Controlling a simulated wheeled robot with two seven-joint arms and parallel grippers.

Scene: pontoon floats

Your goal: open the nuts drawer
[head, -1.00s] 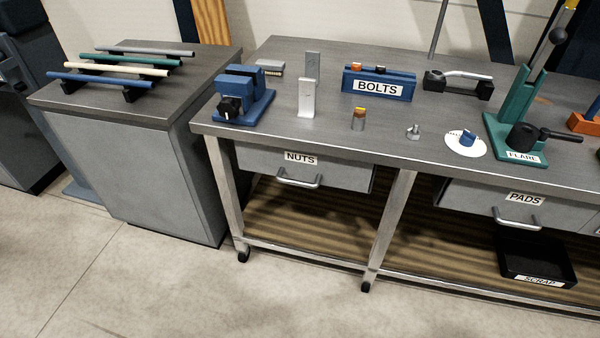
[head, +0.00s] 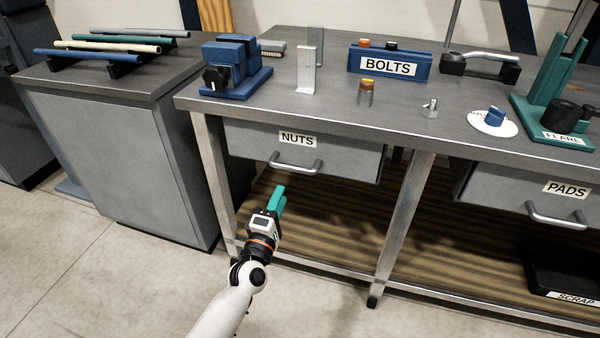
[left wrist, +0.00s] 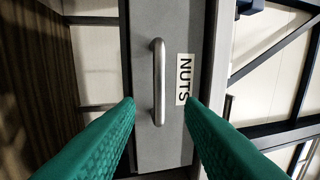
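The nuts drawer (head: 345,157) is a grey drawer under the bench top at the left, and it looks shut. It bears a NUTS label (head: 297,139) and a silver bar handle (head: 296,166). My left gripper (head: 278,198) has green fingers and is below and in front of the handle, apart from it. In the left wrist view my left gripper (left wrist: 160,104) is open and empty, with the handle (left wrist: 158,82) ahead between its fingers and the NUTS label (left wrist: 185,79) beside it. My right gripper is not in view.
The bench top (head: 330,110) holds a blue vise (head: 235,68), a BOLTS rack (head: 389,65) and a green flare tool (head: 552,105). A bench leg (head: 405,225) stands right of the drawer. A PADS drawer (head: 500,190) and a SCRAP tray (head: 565,275) are at the right. Floor in front is clear.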

